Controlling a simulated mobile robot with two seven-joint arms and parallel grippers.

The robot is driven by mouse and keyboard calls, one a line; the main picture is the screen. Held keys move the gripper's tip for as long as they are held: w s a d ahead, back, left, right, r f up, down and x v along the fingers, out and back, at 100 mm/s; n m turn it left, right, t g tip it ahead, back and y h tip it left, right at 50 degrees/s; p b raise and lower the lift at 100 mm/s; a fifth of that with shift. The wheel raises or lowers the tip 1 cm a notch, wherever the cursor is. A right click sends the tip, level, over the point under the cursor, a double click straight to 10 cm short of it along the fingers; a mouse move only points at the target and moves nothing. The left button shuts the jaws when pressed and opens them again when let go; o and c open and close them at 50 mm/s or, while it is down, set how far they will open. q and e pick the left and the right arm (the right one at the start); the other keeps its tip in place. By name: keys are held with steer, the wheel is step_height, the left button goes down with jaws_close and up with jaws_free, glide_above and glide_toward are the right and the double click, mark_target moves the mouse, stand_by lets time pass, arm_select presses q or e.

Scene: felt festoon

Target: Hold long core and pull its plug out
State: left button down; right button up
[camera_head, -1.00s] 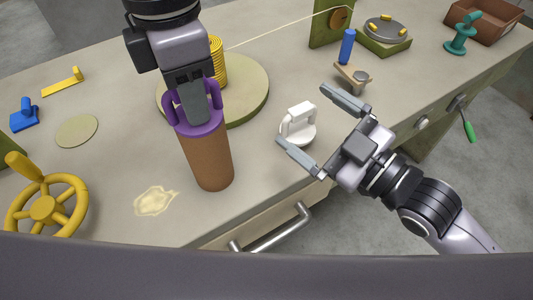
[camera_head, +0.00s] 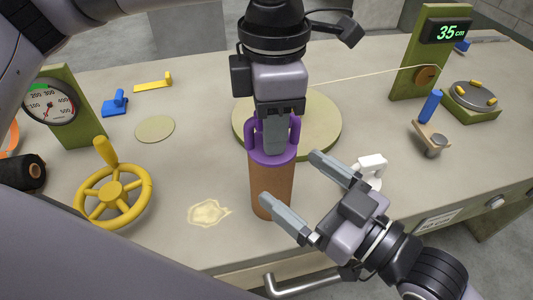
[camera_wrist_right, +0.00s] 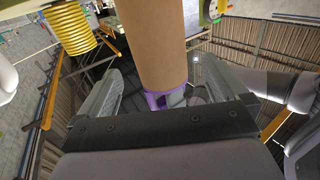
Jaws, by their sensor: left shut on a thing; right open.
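The long core is a brown cylinder (camera_head: 268,190), upright over the front part of the bench; I cannot tell if its foot touches the bench. A purple plug (camera_head: 268,157) with two raised lugs sits at its top end. My left gripper (camera_head: 275,138) is above it, shut on the plug. My right gripper (camera_head: 291,178) is open at the core's right side, its fingers pointing toward it. In the right wrist view the core (camera_wrist_right: 150,45) shows between the two open fingers, with the purple plug (camera_wrist_right: 158,99) below it in the picture.
A round board (camera_head: 322,125) lies behind the core; a yellow coil (camera_wrist_right: 70,28) shows in the right wrist view. A yellow handwheel (camera_head: 112,196) stands at left.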

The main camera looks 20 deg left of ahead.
steer(key=x, duration=0.7)
steer(key=shift+w+a, duration=0.1)
steer(key=shift+a, duration=0.15)
steer(key=c, duration=1.1)
